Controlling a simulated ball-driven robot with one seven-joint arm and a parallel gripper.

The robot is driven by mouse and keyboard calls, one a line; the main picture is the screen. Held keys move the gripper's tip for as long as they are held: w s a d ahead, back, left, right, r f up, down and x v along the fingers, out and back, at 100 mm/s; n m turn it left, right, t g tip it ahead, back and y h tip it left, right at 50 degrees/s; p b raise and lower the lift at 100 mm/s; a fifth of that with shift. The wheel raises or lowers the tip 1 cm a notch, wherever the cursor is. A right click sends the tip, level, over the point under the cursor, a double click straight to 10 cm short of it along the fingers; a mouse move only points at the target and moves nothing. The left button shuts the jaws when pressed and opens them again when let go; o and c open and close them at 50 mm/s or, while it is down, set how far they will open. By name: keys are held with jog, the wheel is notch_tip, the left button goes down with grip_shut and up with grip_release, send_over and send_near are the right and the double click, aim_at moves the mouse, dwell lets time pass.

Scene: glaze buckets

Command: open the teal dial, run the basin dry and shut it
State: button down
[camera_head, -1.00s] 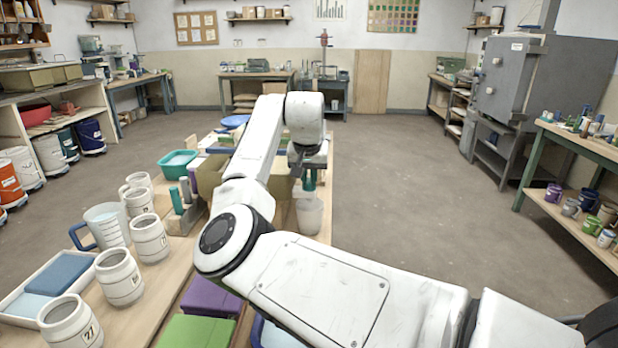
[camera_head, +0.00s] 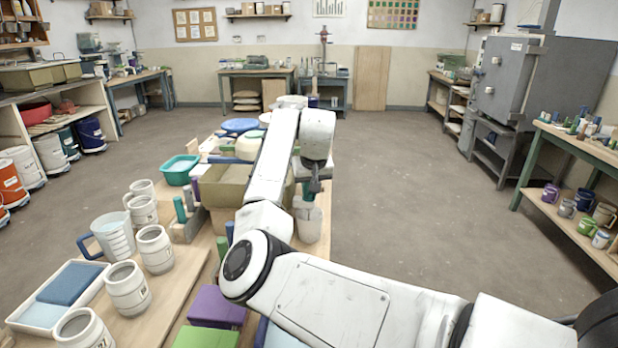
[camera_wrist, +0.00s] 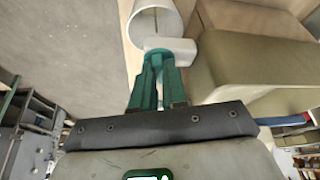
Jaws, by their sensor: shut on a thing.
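An olive-tan basin (camera_head: 226,184) stands on the bench left of my arm; its side fills the right of the wrist view (camera_wrist: 245,60). A pale grey tap body (camera_wrist: 170,46) juts from it above a whitish, open-topped bucket (camera_wrist: 155,20). The bucket also shows in the head view (camera_head: 309,226). My gripper (camera_wrist: 158,62) has its teal fingers closed together at the tap body. The teal dial is small and merges with the teal fingertips, so its turn cannot be read. In the head view my gripper (camera_head: 305,196) is just above the bucket. The basin's inside is hidden.
A teal tub (camera_head: 180,170) stands beyond the basin. White jars (camera_head: 126,288), a measuring jug (camera_head: 112,238) and a tray (camera_head: 38,318) stand on the left of the bench. Purple (camera_head: 217,308) and green boxes are near. Open floor lies to the right.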

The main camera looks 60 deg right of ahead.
jog(key=n+p, duration=0.2)
jog(key=n+y+p, duration=0.1)
jog(key=n+p, duration=0.1)
jog(key=p, duration=0.1)
jog(key=n+t+y+p, duration=0.1)
jog(key=n+p, duration=0.1)
jog(key=p, duration=0.1)
jog(key=shift+s+d+r, duration=0.25)
jog(key=shift+r, duration=0.05)
jog(key=shift+d+f+n+y+p, duration=0.15)
jog(key=shift+n+y+p, duration=0.55)
jog(key=shift+n, duration=0.7)
jog(key=shift+f+n+y+p, duration=0.1)
jog(key=shift+n+y+p, duration=0.3)
jog(key=shift+n+p, duration=0.8)
jog(key=shift+w+n, duration=0.1)
jog(key=shift+n, duration=0.2)
jog(key=c, duration=1.2)
grip_release()
jog(key=shift+o, duration=0.2)
